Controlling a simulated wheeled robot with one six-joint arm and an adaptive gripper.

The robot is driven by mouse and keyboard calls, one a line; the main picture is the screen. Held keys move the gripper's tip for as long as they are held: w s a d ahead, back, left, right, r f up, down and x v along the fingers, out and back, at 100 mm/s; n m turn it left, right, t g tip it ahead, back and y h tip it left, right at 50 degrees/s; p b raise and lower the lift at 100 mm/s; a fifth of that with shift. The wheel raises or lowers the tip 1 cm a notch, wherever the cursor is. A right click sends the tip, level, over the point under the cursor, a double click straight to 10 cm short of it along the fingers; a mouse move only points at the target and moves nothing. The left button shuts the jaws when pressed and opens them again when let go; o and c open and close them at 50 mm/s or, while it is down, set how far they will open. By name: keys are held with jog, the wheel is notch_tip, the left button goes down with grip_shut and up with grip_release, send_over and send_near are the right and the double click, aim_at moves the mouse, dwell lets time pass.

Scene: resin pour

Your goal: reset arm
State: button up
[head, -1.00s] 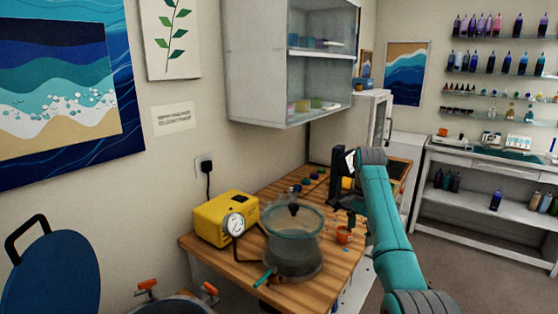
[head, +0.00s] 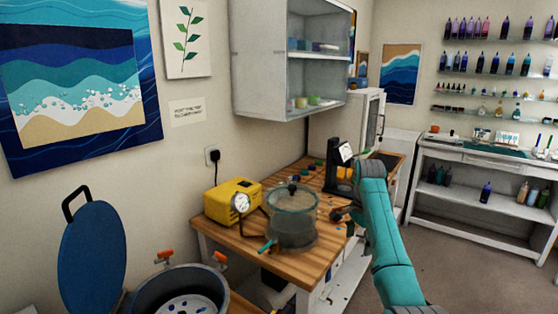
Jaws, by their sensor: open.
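My teal arm reaches in from the lower right over the wooden bench (head: 222,240). My dark gripper (head: 342,214) is at its end, small in the picture, above the bench's right part. It is open, and I see nothing held in it. It is to the right of a clear lidded chamber (head: 292,222) and apart from it in the picture. My arm hides part of the bench's right side.
A yellow pump (head: 226,200) with a gauge stands left of the chamber. A dark upright device (head: 337,165) stands behind my gripper. An open pot (head: 180,290) is at the lower left. Open floor (head: 450,265) lies right of my arm.

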jog(key=s+a+f+n+t, duration=0.15)
jog(key=s+f, duration=0.25)
jog(key=f, duration=1)
jog(key=s+f+n+t, duration=0.2)
jog(key=s+f, duration=0.2)
jog(key=f, duration=1.1)
jog(key=s+a+f+n+t, duration=0.1)
jog(key=s+f+n+t, duration=0.1)
jog(key=s+f, duration=0.55)
jog(key=s+a+f+n+t, duration=0.1)
jog(key=s+f, duration=0.4)
jog(key=s, duration=0.6)
jog(key=s+a+r+n+t, duration=0.1)
jog(key=s+r+n+t, duration=0.15)
jog(key=s, duration=0.95)
jog(key=s+a+r+n+t, duration=0.1)
jog(key=s+r+t, duration=0.15)
jog(key=s, duration=0.95)
jog(key=s+r+n+t, duration=0.1)
jog(key=s+r+n, duration=0.1)
jog(key=s+r, duration=0.6)
jog(key=s+r+n+t, duration=0.2)
jog(key=s+r, duration=0.7)
jog(key=r, duration=0.7)
jog(key=shift+s, duration=0.15)
